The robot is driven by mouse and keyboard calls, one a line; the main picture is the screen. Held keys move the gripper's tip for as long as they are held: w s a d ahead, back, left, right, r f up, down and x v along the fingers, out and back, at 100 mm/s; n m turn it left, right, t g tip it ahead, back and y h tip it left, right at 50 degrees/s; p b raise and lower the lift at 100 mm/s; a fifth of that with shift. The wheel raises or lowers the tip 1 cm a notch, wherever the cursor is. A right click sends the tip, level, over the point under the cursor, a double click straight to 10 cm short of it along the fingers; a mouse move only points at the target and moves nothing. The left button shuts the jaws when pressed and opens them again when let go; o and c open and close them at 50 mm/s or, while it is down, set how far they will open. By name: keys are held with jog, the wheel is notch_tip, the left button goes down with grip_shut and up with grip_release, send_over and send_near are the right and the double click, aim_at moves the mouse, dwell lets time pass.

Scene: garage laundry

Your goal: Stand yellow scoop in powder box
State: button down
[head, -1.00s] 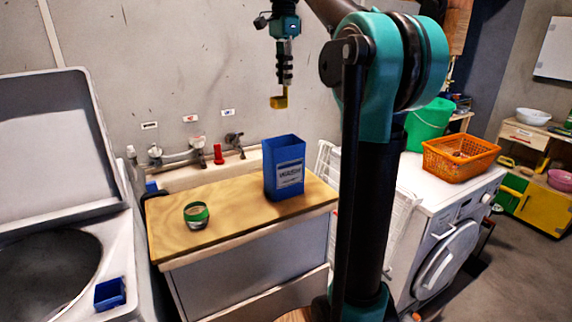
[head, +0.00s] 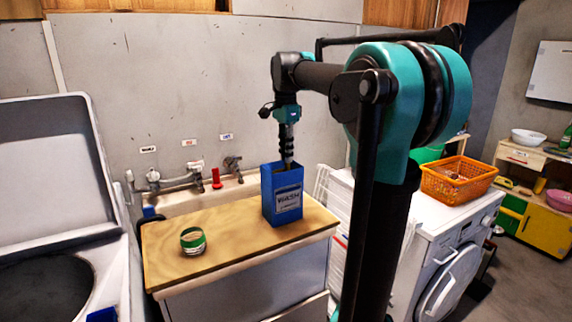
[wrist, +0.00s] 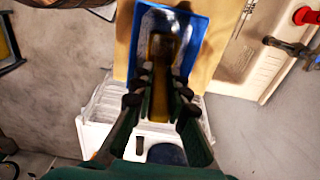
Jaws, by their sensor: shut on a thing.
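The blue powder box (head: 283,201) stands upright and open-topped on the wooden counter (head: 225,238). My gripper (head: 288,160) points straight down, with its fingertips at the box's opening. In the wrist view my gripper (wrist: 160,92) is shut on the handle of the yellow scoop (wrist: 162,50), which reaches down inside the box's blue walls (wrist: 197,35). In the head view the scoop is hidden by the box's front wall. I cannot tell whether the scoop touches the bottom or the powder.
A green-banded jar (head: 193,241) stands on the counter left of the box. Taps (head: 180,180) and a sink lie behind it. A white washing machine (head: 425,230) with an orange basket (head: 457,180) is at right. The counter's front left is clear.

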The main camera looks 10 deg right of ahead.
jog(key=shift+f, duration=1.85)
jog(key=shift+f, duration=0.15)
jog(key=c, duration=1.5)
grip_release()
notch_tip(320, 180, up, 12)
jog(key=shift+r, duration=0.2)
